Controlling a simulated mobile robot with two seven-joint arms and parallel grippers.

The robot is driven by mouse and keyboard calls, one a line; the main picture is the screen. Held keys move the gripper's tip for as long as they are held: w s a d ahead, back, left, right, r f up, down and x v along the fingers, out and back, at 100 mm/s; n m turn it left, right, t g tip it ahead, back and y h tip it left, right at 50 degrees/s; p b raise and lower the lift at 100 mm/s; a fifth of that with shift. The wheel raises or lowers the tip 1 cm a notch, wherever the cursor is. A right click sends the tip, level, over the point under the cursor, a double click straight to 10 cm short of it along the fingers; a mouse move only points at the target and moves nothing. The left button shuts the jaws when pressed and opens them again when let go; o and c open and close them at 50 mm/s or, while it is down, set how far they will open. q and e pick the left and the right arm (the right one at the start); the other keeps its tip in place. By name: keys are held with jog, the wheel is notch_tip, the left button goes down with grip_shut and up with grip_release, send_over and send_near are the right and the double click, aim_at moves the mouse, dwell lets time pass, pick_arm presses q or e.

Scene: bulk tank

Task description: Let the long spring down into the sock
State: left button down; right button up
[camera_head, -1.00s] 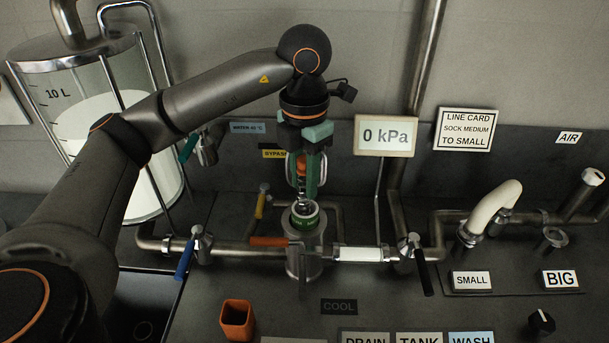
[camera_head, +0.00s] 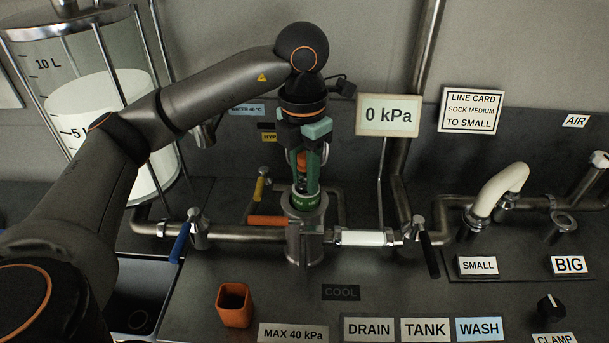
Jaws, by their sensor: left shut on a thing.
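My left gripper (camera_head: 306,186) points straight down over the steel filter housing (camera_head: 304,240), its green fingers shut on the long spring. The spring's orange top (camera_head: 301,161) shows between the fingers; its coils are hidden, apparently down inside the sock. The sock's green lettered collar (camera_head: 306,201) sits in the mouth of the housing. The fingertips are right at the collar; I cannot tell whether they touch it. My right gripper is not in view.
A blue-handled valve (camera_head: 181,243) and a black-handled valve (camera_head: 428,252) flank the housing on the pipe. An orange cup (camera_head: 235,305) stands in front on the panel. The gauge (camera_head: 387,116) reads 0 kPa. A glass tank (camera_head: 95,130) stands at left.

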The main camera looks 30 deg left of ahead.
aim_at(304, 155)
pick_arm(q)
jog(key=shift+s+d+f, duration=0.1)
jog(key=shift+s+f, duration=0.05)
jog(key=shift+f, duration=0.4)
jog(key=shift+s+d+f, duration=0.1)
jog(key=shift+s+f, duration=0.05)
jog(key=shift+f, duration=0.35)
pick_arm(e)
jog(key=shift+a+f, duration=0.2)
pick_arm(q)
jog(key=c, duration=0.9)
grip_release()
jog(key=o, duration=0.3)
jog(key=shift+r, duration=0.25)
jog(key=shift+o, duration=0.2)
notch_tip(304, 155, up, 9)
jog(key=shift+w+a+f+p, duration=0.1)
jog(key=shift+a+f+p, duration=0.05)
jog(key=shift+p, duration=0.95)
notch_tip(304, 155, up, 5)
jog(key=shift+f+p, duration=0.1)
jog(key=shift+p, duration=0.7)
jog(key=shift+r, duration=0.25)
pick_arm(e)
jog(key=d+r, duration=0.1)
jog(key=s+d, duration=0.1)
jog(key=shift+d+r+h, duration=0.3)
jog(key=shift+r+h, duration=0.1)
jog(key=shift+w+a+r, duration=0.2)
